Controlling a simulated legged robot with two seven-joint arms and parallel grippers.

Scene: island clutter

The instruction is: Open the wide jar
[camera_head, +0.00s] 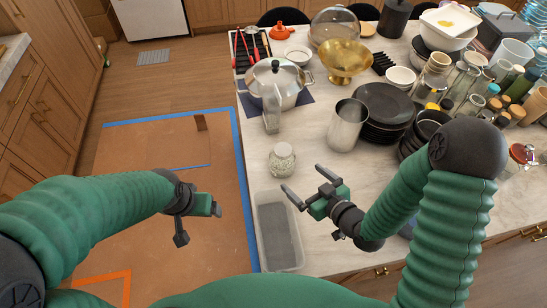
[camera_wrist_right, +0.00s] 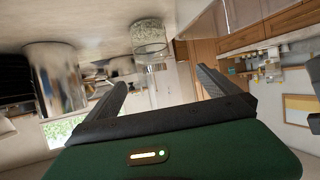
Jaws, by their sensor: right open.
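The wide jar (camera_head: 281,160) is a short clear glass jar with pale green-white contents, upright on the counter near its left edge. Its lid looks pale or clear, and I cannot tell whether it is on tight. In the right wrist view the jar (camera_wrist_right: 149,40) shows upside down, ahead of the fingers. My right gripper (camera_head: 304,181) is open and empty, just in front and to the right of the jar, not touching it. My left gripper (camera_head: 199,223) hangs over the floor left of the counter, its fingers spread and empty.
A clear-walled grey tray (camera_head: 278,237) lies in front of the jar. A metal cup (camera_head: 347,126) and dark stacked plates (camera_head: 382,104) stand to the right. A steel pot (camera_head: 275,86) and a glass shaker (camera_head: 271,121) are behind. Bottles crowd the far right.

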